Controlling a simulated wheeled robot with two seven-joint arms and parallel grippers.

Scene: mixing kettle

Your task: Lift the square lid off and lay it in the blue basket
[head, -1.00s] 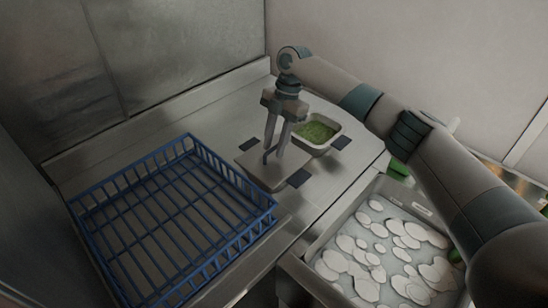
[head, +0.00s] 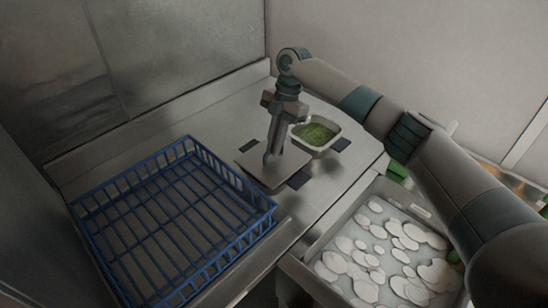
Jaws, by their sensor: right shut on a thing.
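The square lid (head: 270,178) is a flat grey-brown plate at the middle of the steel counter. It lies level, low at the counter's edge side; whether it touches what is beneath I cannot tell. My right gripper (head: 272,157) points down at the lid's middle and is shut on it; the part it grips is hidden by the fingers. The blue basket (head: 165,208) is an empty wire basket to the left of the lid. My left gripper is not in view.
A small square tub of green stuff (head: 316,133) stands just behind and right of the lid. A tray with several white slices (head: 385,250) is at the front right. Dark pads (head: 299,180) lie around the lid. The counter behind the basket is clear.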

